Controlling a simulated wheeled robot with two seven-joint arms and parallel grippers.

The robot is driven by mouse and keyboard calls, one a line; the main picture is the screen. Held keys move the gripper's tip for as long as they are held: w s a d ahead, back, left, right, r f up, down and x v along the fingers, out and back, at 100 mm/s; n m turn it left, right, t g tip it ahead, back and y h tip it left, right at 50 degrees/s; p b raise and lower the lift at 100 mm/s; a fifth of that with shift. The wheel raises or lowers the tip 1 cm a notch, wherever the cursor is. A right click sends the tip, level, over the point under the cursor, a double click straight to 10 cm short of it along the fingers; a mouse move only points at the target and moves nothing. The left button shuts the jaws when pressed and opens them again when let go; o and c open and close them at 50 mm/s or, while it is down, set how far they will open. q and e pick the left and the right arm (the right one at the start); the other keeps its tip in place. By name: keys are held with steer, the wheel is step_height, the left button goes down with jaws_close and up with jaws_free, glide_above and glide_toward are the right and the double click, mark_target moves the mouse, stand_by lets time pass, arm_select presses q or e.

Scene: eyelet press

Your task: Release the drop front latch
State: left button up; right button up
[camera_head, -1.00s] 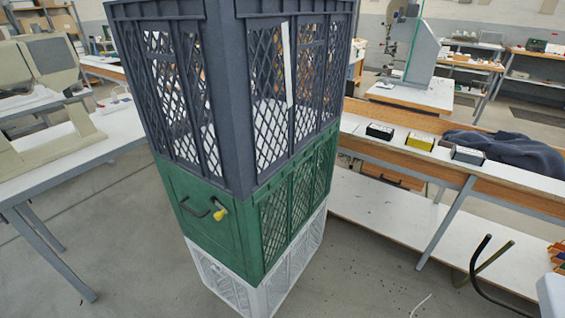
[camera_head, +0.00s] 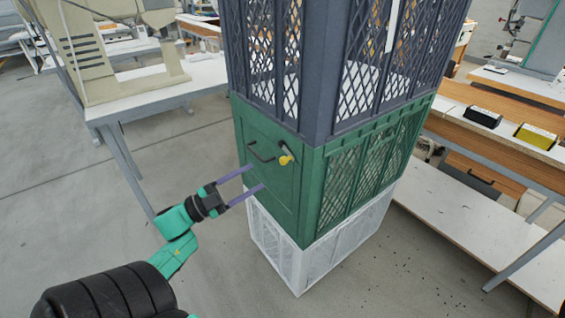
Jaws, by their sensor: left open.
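The green crate (camera_head: 272,192) is the middle one of a stack of three. Its solid front panel carries a black bar handle (camera_head: 259,153) and, to the right of it, a yellow-knobbed latch (camera_head: 286,158) near the upper right corner. My left gripper (camera_head: 256,180) is open and empty, its two purple fingers pointing at the panel, below and left of the latch. I cannot tell whether the fingertips touch the panel. My right gripper is not in view.
A dark grey mesh crate (camera_head: 322,80) sits on top and a white crate (camera_head: 270,235) below. A table with sewing machines (camera_head: 160,85) stands at the left, a workbench (camera_head: 510,105) at the right. Grey floor is free in front.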

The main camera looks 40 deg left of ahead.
mark_target(281, 162)
arm_select(q)
steer(key=x, duration=1)
steer(key=shift+w+p, duration=0.15)
steer(key=shift+p, duration=0.15)
jaws_close()
